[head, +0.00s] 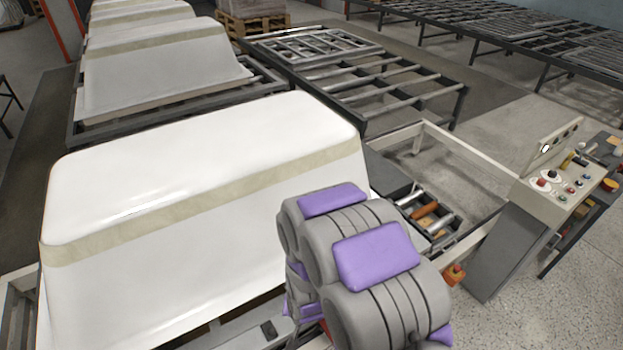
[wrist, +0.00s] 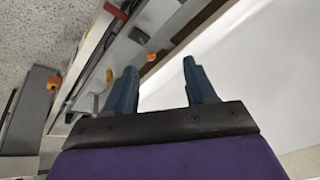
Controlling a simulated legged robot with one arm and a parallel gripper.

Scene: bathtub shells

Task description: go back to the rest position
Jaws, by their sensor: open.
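My gripper (wrist: 160,85) shows in the wrist view with its two dark blue fingers apart and nothing between them. In the head view my folded grey and purple arm stands at the lower middle, and the gripper itself is hidden there. A large white bathtub shell (head: 200,160) with a beige band lies upside down on a frame just left of my arm. The white shell surface (wrist: 245,60) also fills the right of the wrist view, beyond the fingers. I cannot tell the exact gap between gripper and shell.
A control panel (head: 563,185) with buttons stands at the right. More white shells (head: 160,60) sit on the line behind. Roller conveyors (head: 365,85) run across the back. Speckled floor (head: 560,290) is clear at the lower right.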

